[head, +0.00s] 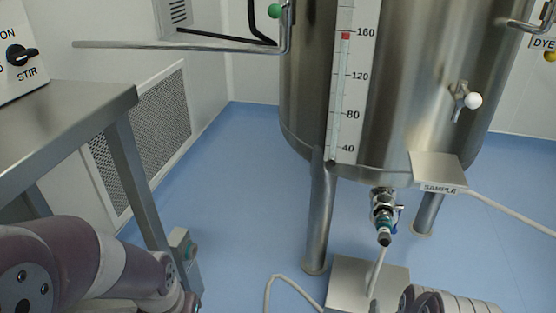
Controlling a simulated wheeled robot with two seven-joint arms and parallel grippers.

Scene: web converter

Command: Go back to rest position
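My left arm (80,265) comes in at the lower left, under the edge of a steel table, and leaves the frame at the bottom. Part of my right arm (450,302) shows at the bottom right, in front of a steel box on the floor. Neither gripper's fingers show in the head view, so I cannot see whether they hold anything.
A steel tank (420,80) on legs, with a level scale (352,90), fills the right. A steel table (60,125) stands left. A steel box (350,280) and a hose lie low. Blue floor (235,210) is clear between.

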